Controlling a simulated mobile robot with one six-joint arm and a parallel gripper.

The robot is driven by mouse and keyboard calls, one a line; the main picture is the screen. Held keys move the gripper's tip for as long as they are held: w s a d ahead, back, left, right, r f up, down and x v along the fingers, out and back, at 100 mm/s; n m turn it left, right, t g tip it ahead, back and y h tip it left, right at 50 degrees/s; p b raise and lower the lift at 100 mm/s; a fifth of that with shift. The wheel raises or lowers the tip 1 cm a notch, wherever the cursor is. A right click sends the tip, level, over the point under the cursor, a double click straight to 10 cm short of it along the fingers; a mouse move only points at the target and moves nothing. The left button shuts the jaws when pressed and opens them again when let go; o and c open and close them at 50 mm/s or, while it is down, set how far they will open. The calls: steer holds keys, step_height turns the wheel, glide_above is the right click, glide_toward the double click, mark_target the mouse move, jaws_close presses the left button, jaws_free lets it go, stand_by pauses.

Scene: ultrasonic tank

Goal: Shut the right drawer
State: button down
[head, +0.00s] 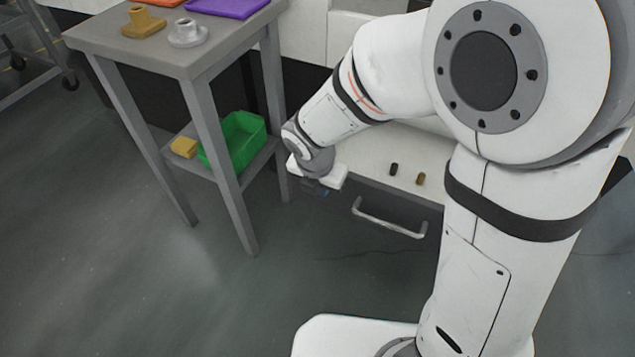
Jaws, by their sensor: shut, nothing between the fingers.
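The drawer (436,196) stands pulled out to the right of the grey table, below my arm. Its dark front carries a pale bar handle (390,219), and its light inside shows from above. My arm covers part of it, including much of its right side. My gripper (316,189) is at the left end of the drawer front, pointing down, shut and empty. I cannot tell whether it touches the drawer.
A small black piece (393,169) and a brown piece (420,179) lie in the drawer. The grey table (190,62) at left bears flanged parts and trays. Its lower shelf holds a green bin (238,140) and a yellow block (184,147). The floor in front is clear.

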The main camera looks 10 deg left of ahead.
steer(key=w, duration=0.2)
steer(key=w+d, duration=0.1)
steer(key=shift+w+d+r+b, duration=0.1)
steer(key=shift+w+r+b, duration=0.1)
steer(key=shift+w+b, duration=0.15)
